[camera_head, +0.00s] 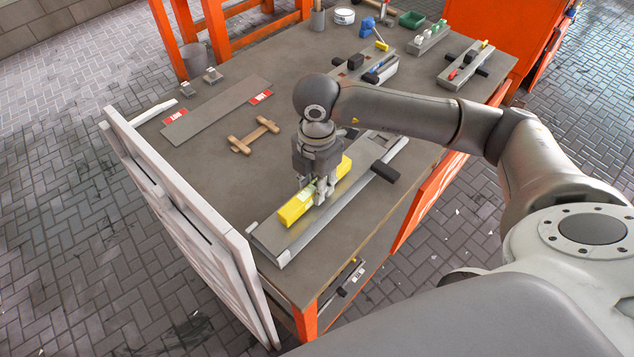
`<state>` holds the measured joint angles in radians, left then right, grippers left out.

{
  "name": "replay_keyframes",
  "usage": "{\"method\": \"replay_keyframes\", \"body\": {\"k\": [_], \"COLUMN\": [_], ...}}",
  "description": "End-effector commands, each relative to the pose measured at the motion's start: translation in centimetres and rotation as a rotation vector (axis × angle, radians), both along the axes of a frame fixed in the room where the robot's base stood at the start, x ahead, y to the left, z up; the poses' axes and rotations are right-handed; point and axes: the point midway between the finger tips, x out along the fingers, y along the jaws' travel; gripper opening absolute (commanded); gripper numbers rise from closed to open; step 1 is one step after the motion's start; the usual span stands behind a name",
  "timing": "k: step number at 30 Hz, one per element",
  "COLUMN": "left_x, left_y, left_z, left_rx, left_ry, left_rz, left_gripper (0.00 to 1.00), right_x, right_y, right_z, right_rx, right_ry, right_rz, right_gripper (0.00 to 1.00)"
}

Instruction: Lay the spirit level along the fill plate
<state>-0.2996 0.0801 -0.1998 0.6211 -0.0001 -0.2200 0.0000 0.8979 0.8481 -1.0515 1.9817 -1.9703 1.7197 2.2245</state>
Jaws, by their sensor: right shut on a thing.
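The spirit level is a yellow bar (296,210) near the front of the bench. My right gripper (318,192) points down and is shut on the middle of it, hiding part of it. Under the level is a long grey plate (270,237) with pale metal edging, which looks like the fill plate. The level runs roughly along this plate, over it. I cannot tell whether the level touches the plate or hangs just above it. My left gripper is not in view.
A black block (385,171) sits on the plate's right edge. A wooden piece (254,136) and a flat grey board (217,107) with red-and-white labels lie to the left. A white slatted panel (190,222) stands along the bench's left edge. Several tools are at the back.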

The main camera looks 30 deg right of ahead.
Motion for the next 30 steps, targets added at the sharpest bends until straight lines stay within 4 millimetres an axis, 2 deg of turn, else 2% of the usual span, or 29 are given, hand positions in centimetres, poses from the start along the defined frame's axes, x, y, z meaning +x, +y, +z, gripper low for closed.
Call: {"method": "replay_keyframes", "body": {"k": [30], "left_x": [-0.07], "left_y": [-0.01], "left_z": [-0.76], "left_rx": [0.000], "left_ry": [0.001], "left_rz": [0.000], "left_gripper": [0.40], "right_x": [0.00], "right_y": [0.00], "right_z": [-0.60], "right_rx": [0.000], "right_ry": [0.000], "right_rz": [0.000], "right_gripper": [0.00]}}
